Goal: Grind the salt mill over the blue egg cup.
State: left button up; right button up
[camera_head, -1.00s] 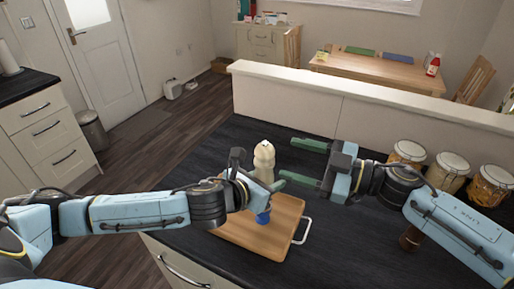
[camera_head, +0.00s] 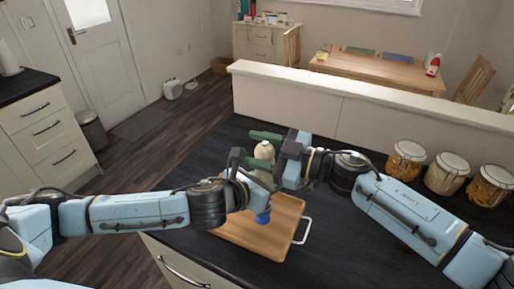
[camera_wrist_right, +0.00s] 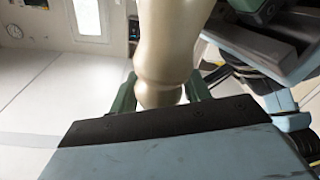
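The cream salt mill (camera_head: 264,152) stands upright above the wooden board. My left gripper (camera_head: 262,184) is shut on its lower part and hides much of it. The blue egg cup (camera_head: 263,216) is on the board just below the mill, partly hidden by my left gripper. My right gripper (camera_head: 262,149) has its green fingers on either side of the mill's upper part. In the right wrist view the mill (camera_wrist_right: 165,50) runs between those fingers; whether they press on it cannot be told.
The wooden board (camera_head: 250,238) with a metal handle lies on the black worktop. Several jars with light lids, including one jar (camera_head: 446,174), stand at the right. A low white wall (camera_head: 300,98) runs behind the worktop. The worktop right of the board is mostly clear.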

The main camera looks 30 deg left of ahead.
jog(key=c, duration=0.6)
jog(key=shift+w+m+t+h, duration=0.2)
jog(key=shift+m+t, duration=1)
jog(key=shift+t, duration=0.65)
jog(key=shift+w+m+t+h, duration=0.15)
jog(key=shift+m+t, duration=1.05)
jog(key=shift+t, duration=0.65)
jog(key=shift+c, duration=0.2)
jog(key=o, duration=1)
jog(key=v, duration=1.2)
jog(key=shift+c, duration=0.4)
